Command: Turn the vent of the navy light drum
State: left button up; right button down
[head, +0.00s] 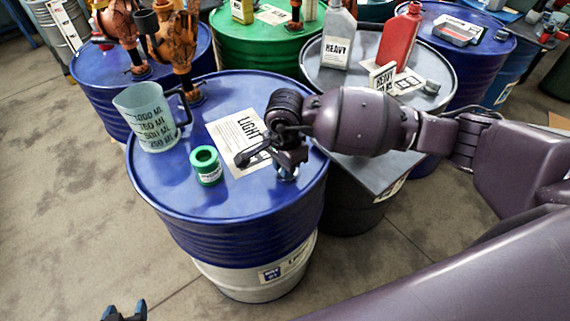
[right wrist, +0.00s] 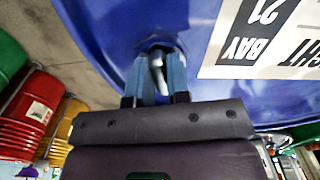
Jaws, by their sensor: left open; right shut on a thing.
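The navy drum (head: 245,235) stands in the middle of the head view, with a white sheet marked LIGHT (head: 238,135) on its lid. Its small metal vent (head: 288,176) sits near the lid's right front edge, mostly hidden by my right gripper (head: 287,168). In the right wrist view the blue fingers of my right gripper (right wrist: 155,80) are shut on the grey vent (right wrist: 157,62), one on each side. My left gripper (head: 125,314) shows only partly at the bottom left edge of the head view, open and away from the drum.
A grey drum with a grey bottle (head: 339,38) and red bottle (head: 399,40) stands behind. Floor at left is clear.

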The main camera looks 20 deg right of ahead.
jog(key=m, duration=0.4)
jog(key=shift+w, duration=0.15)
jog(key=m, duration=0.4)
jog(key=shift+w+m, duration=0.2)
jog(key=shift+m, duration=0.1)
jog(key=m+p, duration=0.1)
jog(key=m, duration=0.3)
jog(key=shift+w+d+m, duration=0.1)
jog(key=shift+m, duration=0.2)
jog(key=m+p, duration=0.1)
jog(key=m, duration=0.2)
jog(key=shift+w, duration=0.1)
jog(key=shift+d+m, duration=0.1)
jog(key=shift+m, duration=0.2)
jog(key=c, duration=1.1)
grip_release()
